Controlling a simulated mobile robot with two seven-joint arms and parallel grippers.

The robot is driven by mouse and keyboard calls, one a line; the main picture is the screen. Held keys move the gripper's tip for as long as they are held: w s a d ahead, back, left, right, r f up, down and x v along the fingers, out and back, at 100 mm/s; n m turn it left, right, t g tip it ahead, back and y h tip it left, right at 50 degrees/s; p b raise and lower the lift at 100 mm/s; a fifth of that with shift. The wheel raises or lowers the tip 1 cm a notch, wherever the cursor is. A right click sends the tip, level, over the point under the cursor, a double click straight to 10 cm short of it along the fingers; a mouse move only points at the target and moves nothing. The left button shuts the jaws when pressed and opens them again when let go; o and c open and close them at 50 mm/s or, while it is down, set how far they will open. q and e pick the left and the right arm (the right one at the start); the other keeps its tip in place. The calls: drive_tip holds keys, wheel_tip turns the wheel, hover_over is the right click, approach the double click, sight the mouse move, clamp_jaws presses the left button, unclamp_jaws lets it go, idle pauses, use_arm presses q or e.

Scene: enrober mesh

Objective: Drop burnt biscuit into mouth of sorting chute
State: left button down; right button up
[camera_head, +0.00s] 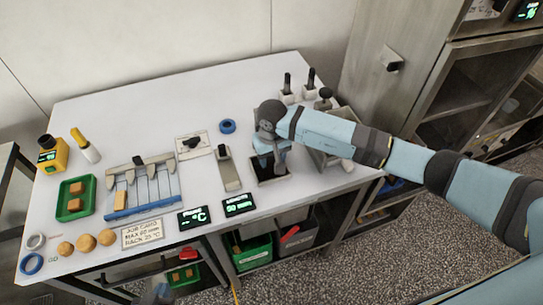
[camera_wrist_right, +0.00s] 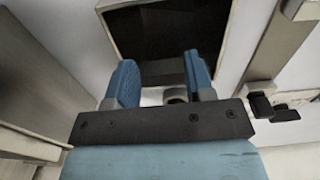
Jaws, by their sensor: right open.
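The sorting chute's mouth (camera_head: 265,181) is a dark square opening with a pale rim at the table's front right. It also shows as a dark opening in the right wrist view (camera_wrist_right: 165,32). My right gripper (camera_head: 277,163) is over it, pointing down. In the right wrist view its two blue fingers (camera_wrist_right: 161,80) stand apart with no biscuit seen between them. I see no burnt biscuit; the chute's inside is too dark to tell. A small grey-blue part at the bottom edge may be my left gripper (camera_head: 158,294); its fingers cannot be made out.
Several golden biscuits (camera_head: 86,243) lie at the front left near a green tray (camera_head: 64,207) and a slotted blue rack (camera_head: 143,210). Black displays (camera_head: 194,218) stand left of the chute. A metal bin (camera_head: 328,152) is at its right. Crates stand below.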

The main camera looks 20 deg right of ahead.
drive_tip(key=shift+w+d+r, duration=0.1)
drive_tip(key=shift+d, duration=0.25)
wheel_tip(320, 180, up, 14)
drive_tip(key=b, duration=0.2)
drive_tip(key=shift+a, duration=0.25)
drive_tip(key=shift+f, duration=0.2)
